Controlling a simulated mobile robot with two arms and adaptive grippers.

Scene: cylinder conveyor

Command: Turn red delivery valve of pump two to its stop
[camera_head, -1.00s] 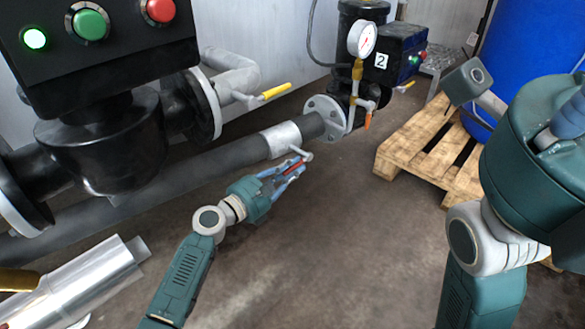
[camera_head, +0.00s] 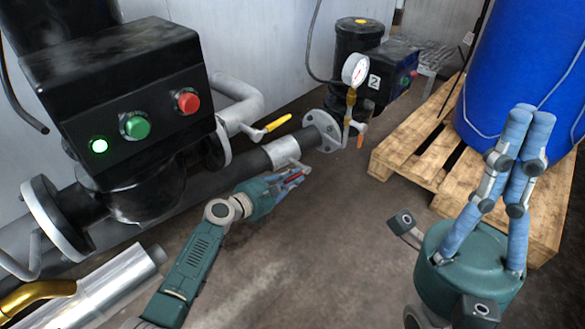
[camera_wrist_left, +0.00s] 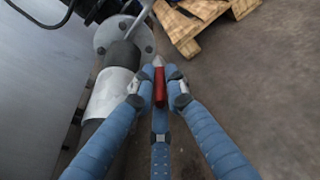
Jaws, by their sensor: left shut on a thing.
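The red valve handle (camera_head: 292,179) sits on the sleeved part of the dark pipe (camera_head: 284,152) that leads to the pump marked 2 (camera_head: 374,82). My left gripper (camera_head: 297,176) is shut on this handle, with its fingers around it. In the left wrist view the red handle (camera_wrist_left: 160,88) lies between the blue fingers, its pale metal end pointing toward the flange. My right gripper (camera_head: 530,113) is at the right, away from the pipe, with fingers pointing up. Two of its fingers show close together at the tips; I see nothing held, and whether it is shut is unclear.
A pump with a black control box (camera_head: 130,90) stands at the left, with a yellow-handled valve (camera_head: 278,123) beside it. A gauge (camera_head: 355,70) and an orange lever (camera_head: 362,134) are near pump two. A wooden pallet (camera_head: 405,150) bears a blue drum (camera_head: 520,60). The middle floor is clear.

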